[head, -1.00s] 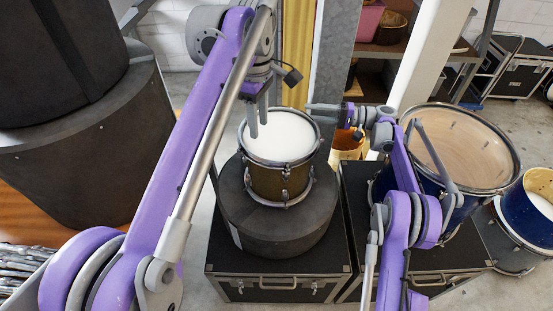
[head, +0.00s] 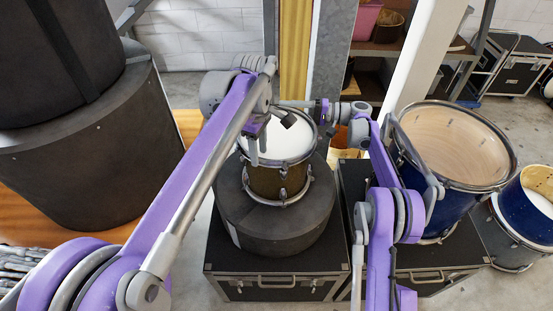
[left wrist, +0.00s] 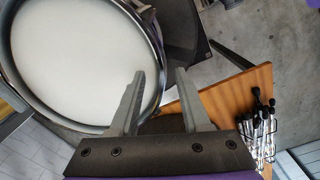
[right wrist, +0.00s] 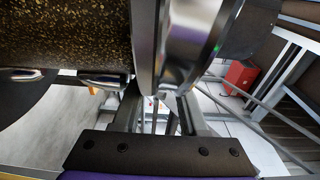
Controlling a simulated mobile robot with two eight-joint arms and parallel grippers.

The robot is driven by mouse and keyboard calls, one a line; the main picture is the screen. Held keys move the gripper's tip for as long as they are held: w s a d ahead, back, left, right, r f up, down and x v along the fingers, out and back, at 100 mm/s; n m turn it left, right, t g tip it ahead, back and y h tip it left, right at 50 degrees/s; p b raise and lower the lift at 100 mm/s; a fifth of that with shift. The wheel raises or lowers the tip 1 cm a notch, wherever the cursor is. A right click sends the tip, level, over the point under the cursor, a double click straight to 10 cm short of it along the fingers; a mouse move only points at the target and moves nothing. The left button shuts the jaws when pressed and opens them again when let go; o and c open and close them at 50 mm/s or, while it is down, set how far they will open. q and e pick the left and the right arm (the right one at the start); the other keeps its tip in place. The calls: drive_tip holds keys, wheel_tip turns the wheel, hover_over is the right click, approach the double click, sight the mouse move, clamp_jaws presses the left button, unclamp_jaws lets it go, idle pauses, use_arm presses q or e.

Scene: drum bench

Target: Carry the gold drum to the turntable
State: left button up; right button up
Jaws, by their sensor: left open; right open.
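The gold drum (head: 278,182), with a white head and chrome hoop, stands upright on a dark round case (head: 280,232). My left gripper (head: 257,152) is open at the drum's left rim. In the left wrist view its fingers (left wrist: 161,80) appear on either side of the hoop, beside the white head (left wrist: 80,60). I cannot make out a turntable.
A black flight case (head: 275,288) supports the round case. A blue drum (head: 455,150) stands close on the right, beside my right arm. Large black cylindrical cases (head: 90,150) stand at the left on a wooden top (left wrist: 235,95). A white post (head: 425,50) rises behind.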

use_arm(q)
drive_tip(key=shift+f, duration=0.35)
use_arm(e)
drive_tip(key=shift+a, duration=0.2)
use_arm(q)
drive_tip(key=shift+c, duration=0.4)
use_arm(e)
drive_tip(key=shift+c, duration=0.3)
use_arm(q)
clamp_jaws()
use_arm(e)
clamp_jaws()
use_arm(q)
drive_tip(key=shift+r, duration=0.1)
use_arm(e)
drive_tip(key=shift+r, duration=0.1)
